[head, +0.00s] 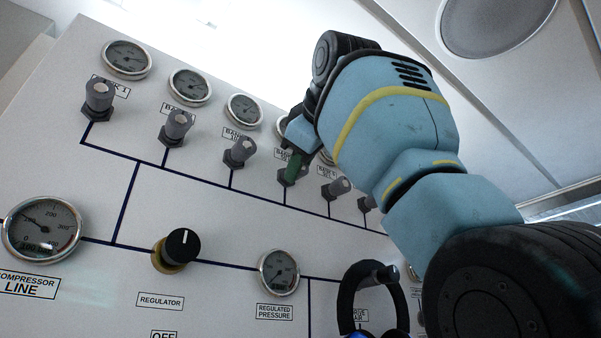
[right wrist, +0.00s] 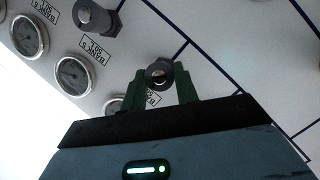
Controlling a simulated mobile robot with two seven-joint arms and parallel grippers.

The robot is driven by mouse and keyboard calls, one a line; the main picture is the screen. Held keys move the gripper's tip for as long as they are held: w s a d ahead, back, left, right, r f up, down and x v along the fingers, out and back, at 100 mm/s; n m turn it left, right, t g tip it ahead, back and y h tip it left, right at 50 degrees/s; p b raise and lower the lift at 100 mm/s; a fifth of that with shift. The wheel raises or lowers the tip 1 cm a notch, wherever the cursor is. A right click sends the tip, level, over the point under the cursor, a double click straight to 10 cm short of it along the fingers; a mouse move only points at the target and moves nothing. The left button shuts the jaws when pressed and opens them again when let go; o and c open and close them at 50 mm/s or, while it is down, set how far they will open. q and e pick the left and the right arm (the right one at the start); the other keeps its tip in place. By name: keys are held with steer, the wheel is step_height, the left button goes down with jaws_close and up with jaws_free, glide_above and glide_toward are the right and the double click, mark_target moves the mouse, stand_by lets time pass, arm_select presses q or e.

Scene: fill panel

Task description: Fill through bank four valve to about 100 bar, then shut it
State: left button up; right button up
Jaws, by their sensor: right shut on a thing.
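The bank four valve (head: 289,174) is the fourth grey knob from the left in the upper row on the white panel, partly covered by my right gripper (head: 294,160). My right gripper is shut on this knob, with a green finger on each side, as the right wrist view (right wrist: 158,85) shows. The knob's round end (right wrist: 159,74) faces the wrist camera. The bank four gauge (head: 280,124) is mostly hidden behind my gripper in the head view, and its needle cannot be read. My left gripper is not in view.
Neighbouring valves stand close by: bank three (head: 240,152) to the left and bank five (head: 337,188) to the right. Below are a compressor line gauge (head: 41,229), a regulator knob (head: 176,250), a regulated pressure gauge (head: 278,272) and a black loop (head: 346,297) standing out from the panel.

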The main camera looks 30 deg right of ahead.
steer(key=shift+w+f, duration=0.25)
steer(key=shift+f, duration=0.1)
steer(key=o, duration=0.7)
steer(key=shift+o, duration=1.3)
steer(key=shift+s+r, duration=0.15)
steer(key=shift+s+r, duration=0.1)
steer(key=shift+s, duration=0.05)
steer(key=v, duration=0.7)
steer(key=shift+s+b, duration=0.25)
steer(key=shift+b, duration=0.1)
steer(key=shift+a+r, duration=0.1)
steer(key=shift+a, duration=0.05)
